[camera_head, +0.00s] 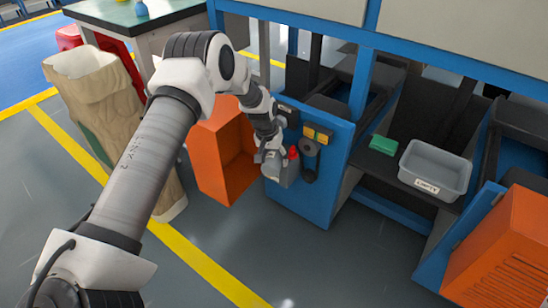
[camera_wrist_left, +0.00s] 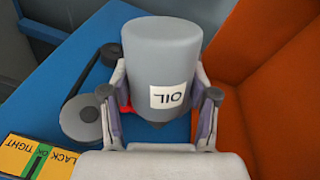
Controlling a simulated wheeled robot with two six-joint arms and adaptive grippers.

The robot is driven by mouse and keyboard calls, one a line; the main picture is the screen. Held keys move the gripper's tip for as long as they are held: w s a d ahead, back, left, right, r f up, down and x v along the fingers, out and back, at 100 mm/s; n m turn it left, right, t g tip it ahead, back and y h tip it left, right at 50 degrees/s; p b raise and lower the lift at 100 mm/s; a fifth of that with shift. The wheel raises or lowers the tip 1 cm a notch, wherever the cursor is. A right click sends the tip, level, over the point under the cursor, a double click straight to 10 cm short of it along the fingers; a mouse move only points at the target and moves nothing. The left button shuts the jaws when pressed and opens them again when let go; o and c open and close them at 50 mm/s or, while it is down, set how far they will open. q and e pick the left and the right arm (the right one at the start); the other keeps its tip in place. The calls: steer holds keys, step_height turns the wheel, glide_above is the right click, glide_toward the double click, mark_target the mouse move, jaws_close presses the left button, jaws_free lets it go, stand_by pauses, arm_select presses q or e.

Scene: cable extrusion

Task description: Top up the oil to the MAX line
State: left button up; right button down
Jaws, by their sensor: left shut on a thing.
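The grey oil bottle (camera_wrist_left: 160,50) has a white label reading OIL, upside down in the left wrist view. My left gripper (camera_wrist_left: 160,112) is shut on it, one finger on each side. A small red part shows beside the left finger there. In the head view my left gripper (camera_head: 268,164) is at the front of the blue machine (camera_head: 325,170), with the bottle (camera_head: 289,174) and a red tip at its right. No oil level or MAX line can be made out. My right gripper is not in view.
An orange bin (camera_head: 218,165) stands close left of the gripper. Dark pulleys with a belt (camera_head: 309,160) and a yellow TIGHT/OK/SLACK gauge (camera_wrist_left: 40,155) are on the blue panel. A grey tray (camera_head: 435,172) and green block (camera_head: 383,145) lie right. Grey floor in front is clear.

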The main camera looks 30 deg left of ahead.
arm_select(q)
steer(key=shift+f+t+b, duration=0.55)
steer(key=shift+f+t, duration=0.2)
steer(key=shift+t, duration=0.15)
steer(key=shift+y, duration=0.3)
steer(key=shift+w, duration=0.1)
steer(key=shift+r, duration=0.15)
steer(key=shift+s+r+p, duration=0.1)
steer(key=shift+s+p, duration=0.2)
steer(key=shift+p, duration=0.1)
steer(key=shift+s+d+r+p, duration=0.15)
steer(key=shift+s+d+p, duration=0.05)
steer(key=shift+s+p, duration=0.35)
steer(key=shift+s+d+r+p, duration=0.15)
steer(key=shift+s+p, duration=0.25)
steer(key=shift+s, duration=0.2)
steer(key=shift+s+d+r+p, duration=0.1)
steer(key=shift+s+d+p, duration=0.1)
steer(key=shift+s+p, duration=0.4)
steer(key=shift+s+d+r+p, duration=0.15)
steer(key=shift+s+d+p, duration=0.15)
steer(key=shift+s, duration=0.6)
steer(key=shift+s+d+r+p, duration=0.15)
steer(key=shift+s+p, duration=0.35)
steer(key=shift+s, duration=0.25)
steer(key=shift+s+d+f, duration=0.1)
steer(key=shift+s+f, duration=0.05)
steer(key=shift+s, duration=0.25)
